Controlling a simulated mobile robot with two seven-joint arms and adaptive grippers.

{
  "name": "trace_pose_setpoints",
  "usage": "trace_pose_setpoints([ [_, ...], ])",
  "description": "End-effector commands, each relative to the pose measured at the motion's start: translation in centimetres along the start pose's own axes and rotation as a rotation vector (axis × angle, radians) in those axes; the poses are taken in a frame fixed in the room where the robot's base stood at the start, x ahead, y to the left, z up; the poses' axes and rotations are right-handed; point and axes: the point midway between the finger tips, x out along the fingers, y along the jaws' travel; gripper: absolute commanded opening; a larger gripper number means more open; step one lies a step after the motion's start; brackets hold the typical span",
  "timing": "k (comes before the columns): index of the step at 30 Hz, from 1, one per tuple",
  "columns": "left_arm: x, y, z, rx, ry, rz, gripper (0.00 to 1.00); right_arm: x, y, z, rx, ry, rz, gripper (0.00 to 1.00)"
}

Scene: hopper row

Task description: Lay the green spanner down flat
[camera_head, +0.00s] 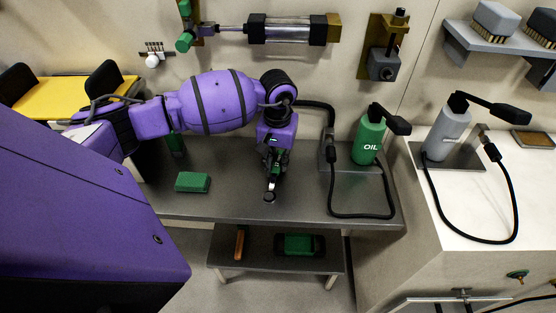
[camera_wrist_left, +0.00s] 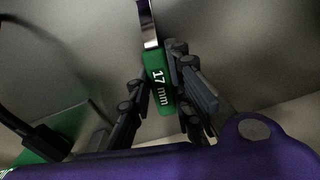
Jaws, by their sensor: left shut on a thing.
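The green spanner has a green grip marked "17 mm" (camera_wrist_left: 160,88) and a bright metal shank, seen in the left wrist view. My left gripper (camera_head: 273,172) is shut on its green grip; in the left wrist view the fingers (camera_wrist_left: 163,100) lie on both sides of it. In the head view the spanner (camera_head: 270,188) points down from the fingers towards the front part of the grey bench (camera_head: 235,207). I cannot tell whether its lower end touches the bench. My right gripper is not in view.
A green block (camera_head: 192,182) lies on the bench to the left. A green oil bottle (camera_head: 369,137) and a black cable (camera_head: 332,190) stand to the right. A lower shelf (camera_head: 263,262) holds a green item (camera_head: 299,245). The bench between block and cable is mostly clear.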

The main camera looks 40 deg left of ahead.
Motion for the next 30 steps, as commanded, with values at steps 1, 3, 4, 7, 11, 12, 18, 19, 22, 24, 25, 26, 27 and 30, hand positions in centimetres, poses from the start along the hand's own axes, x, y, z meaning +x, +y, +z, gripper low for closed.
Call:
trace_pose_setpoints([
  [1, 0.2, 0.0, 0.0, 0.000, 0.000, 0.000, 0.00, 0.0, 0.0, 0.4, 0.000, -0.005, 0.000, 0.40],
  [3, 0.4, 0.0, 0.0, 0.000, 0.000, 0.000, 0.00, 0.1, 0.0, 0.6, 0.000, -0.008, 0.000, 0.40],
  [4, 0.4, 0.0, 0.0, 0.000, 0.000, 0.000, 0.00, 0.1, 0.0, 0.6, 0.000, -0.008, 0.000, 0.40],
  [7, 0.3, 0.0, 0.0, 0.000, 0.001, 0.001, 0.00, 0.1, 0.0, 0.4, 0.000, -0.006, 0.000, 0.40],
  [11, 0.3, 0.0, 0.0, 0.000, 0.001, 0.001, 0.24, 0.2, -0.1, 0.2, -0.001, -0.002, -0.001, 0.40],
  [12, 0.3, 0.0, 0.0, 0.000, 0.001, 0.001, 0.29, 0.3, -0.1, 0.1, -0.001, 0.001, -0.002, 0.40],
  [18, 0.3, 0.0, 0.0, 0.000, 0.000, 0.001, 0.41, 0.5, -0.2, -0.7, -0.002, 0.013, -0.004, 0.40],
  [19, 0.3, 0.0, 0.0, 0.000, 0.000, 0.000, 0.41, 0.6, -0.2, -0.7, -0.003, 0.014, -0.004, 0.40],
  [22, 0.3, 0.0, 0.0, 0.000, 0.000, 0.000, 0.41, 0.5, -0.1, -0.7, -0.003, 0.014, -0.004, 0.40],
  [24, 0.2, 0.0, 0.0, 0.000, 0.000, 0.000, 0.41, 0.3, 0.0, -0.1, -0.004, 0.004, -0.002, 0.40],
  [25, 0.1, 0.0, 0.0, 0.000, 0.001, 0.000, 0.41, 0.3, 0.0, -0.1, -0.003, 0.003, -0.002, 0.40],
  [26, -0.2, 0.0, -0.1, 0.000, 0.002, 0.000, 0.41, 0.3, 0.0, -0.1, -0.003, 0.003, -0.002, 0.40],
  [27, -0.6, 0.0, -0.1, 0.000, 0.003, 0.000, 0.41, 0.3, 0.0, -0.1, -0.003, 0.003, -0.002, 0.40],
  [30, -2.1, 0.0, -0.1, 0.000, 0.005, 0.000, 0.41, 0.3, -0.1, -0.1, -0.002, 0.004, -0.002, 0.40],
])
